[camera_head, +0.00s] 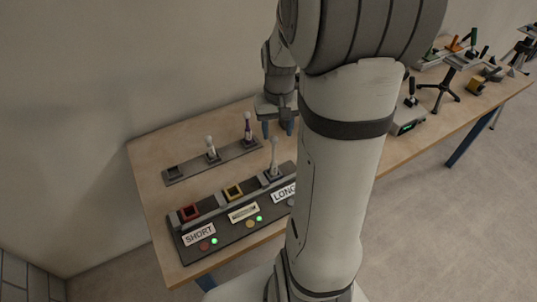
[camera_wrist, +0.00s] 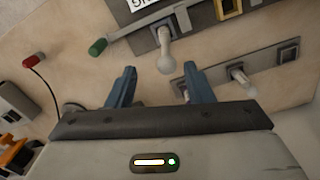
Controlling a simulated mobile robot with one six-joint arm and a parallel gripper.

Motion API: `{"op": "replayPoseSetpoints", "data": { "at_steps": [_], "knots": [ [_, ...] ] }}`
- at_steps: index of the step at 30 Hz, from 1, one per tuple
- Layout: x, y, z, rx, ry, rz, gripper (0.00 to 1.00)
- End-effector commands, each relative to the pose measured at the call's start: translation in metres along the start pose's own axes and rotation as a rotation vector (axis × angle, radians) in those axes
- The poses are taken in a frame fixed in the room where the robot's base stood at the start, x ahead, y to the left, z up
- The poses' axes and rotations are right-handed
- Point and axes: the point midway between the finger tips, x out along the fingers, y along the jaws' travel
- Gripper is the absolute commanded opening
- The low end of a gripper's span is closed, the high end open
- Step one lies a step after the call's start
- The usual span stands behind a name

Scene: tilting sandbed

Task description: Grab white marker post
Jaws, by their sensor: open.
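A white post (camera_head: 211,149) with a rounded pale head stands upright in the middle socket of the back rack (camera_head: 190,172). It also shows in the wrist view (camera_wrist: 240,78), right of my right finger. A second, greyer pale post (camera_head: 274,158) stands in the socket by the LONG label; it shows in the wrist view (camera_wrist: 164,52) just beyond my fingertips. A purple post (camera_head: 248,128) with a pale head stands at the rack's right end. My gripper (camera_head: 278,127) is open and empty, above the bench right of the purple post. Its fingers (camera_wrist: 159,73) show apart in the wrist view.
The front panel (camera_head: 206,260) has a red socket (camera_head: 188,212), a yellow socket (camera_head: 233,192) and lit green lamps. The rack's left socket (camera_head: 174,171) is empty. My arm hides the bench middle.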

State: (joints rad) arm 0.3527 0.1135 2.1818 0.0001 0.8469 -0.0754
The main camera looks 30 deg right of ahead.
Motion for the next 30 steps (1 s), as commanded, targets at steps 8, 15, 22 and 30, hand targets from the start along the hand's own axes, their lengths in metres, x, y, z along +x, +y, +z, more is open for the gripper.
{"op": "replayPoseSetpoints", "data": {
  "at_steps": [8, 15, 22, 30],
  "knots": [
    [0.037, -0.009, -0.002, -0.001, -0.006, 0.0, 0.47],
    [0.056, -0.008, -0.003, 0.001, 0.0, 0.0, 0.47],
    [0.056, -0.007, -0.003, 0.001, 0.001, 0.0, 0.43],
    [0.056, -0.007, -0.003, 0.001, 0.001, 0.0, 0.21]
  ]
}}
